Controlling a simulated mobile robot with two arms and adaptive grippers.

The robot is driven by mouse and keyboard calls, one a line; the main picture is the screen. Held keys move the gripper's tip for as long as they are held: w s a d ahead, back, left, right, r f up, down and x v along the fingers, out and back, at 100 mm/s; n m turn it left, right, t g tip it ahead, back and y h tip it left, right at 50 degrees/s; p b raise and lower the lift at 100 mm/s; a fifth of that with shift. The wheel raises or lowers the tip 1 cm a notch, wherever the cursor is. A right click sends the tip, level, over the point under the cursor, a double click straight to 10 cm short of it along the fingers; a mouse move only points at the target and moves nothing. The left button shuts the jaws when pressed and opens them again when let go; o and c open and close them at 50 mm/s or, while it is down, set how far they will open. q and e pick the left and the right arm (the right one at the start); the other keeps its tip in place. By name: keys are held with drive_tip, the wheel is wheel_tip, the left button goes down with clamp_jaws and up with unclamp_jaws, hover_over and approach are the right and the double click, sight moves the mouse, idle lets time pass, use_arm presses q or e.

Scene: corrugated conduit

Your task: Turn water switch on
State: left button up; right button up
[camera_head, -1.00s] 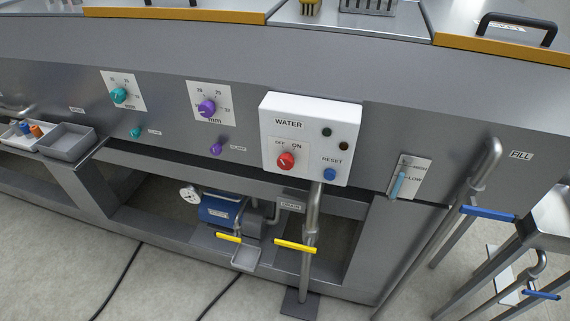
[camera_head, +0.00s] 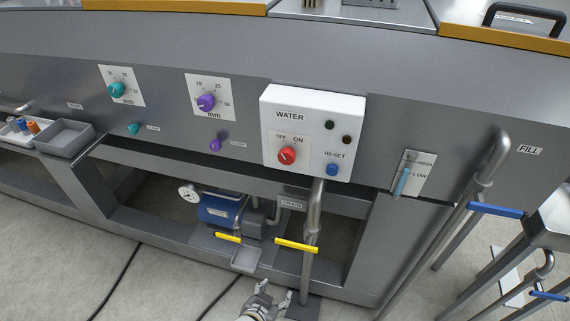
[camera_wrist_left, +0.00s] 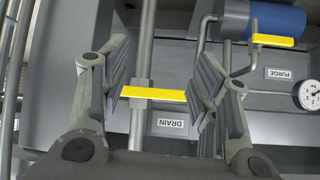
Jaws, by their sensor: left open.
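The white water box (camera_head: 312,134) is on the front of the grey machine. Its red switch knob (camera_head: 287,155) sits by the OFF and ON labels, its mark pointing up and left toward OFF. A blue reset button (camera_head: 332,169) and two dark lamps are also on the box. My left gripper (camera_head: 268,289) is at the bottom of the head view, well below the box. It is open and empty, and its spread fingers (camera_wrist_left: 158,88) show in the left wrist view, with the yellow drain handle (camera_wrist_left: 152,94) seen between them. My right gripper is not in view.
A vertical pipe (camera_head: 311,215) runs down below the box, with the yellow drain handle (camera_head: 297,245) across it. A blue tank (camera_head: 222,209) with a gauge sits to the left. A high-low lever (camera_head: 402,182) and fill pipe (camera_head: 486,165) stand to the right.

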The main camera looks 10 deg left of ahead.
use_arm(q)
drive_tip(key=w+d+r+t+b, duration=0.1)
drive_tip(key=w+r+t, duration=0.15)
drive_tip(key=r, duration=0.65)
drive_tip(key=w+d+r+t, duration=0.15)
drive_tip(key=w+r, duration=0.25)
drive_tip(key=r, duration=0.5)
drive_tip(key=n+t, duration=0.3)
drive_tip(key=t, duration=0.1)
approach(286, 159)
drive_tip(key=shift+y, duration=0.3)
drive_tip(key=w, duration=0.6)
drive_tip(key=w+d+p, duration=0.1)
drive_tip(key=w, duration=0.2)
drive_tip(key=shift+w+f, duration=0.25)
drive_tip(key=c, duration=1)
drive_tip(key=shift+m, duration=0.3)
drive_tip(key=shift+c, duration=0.2)
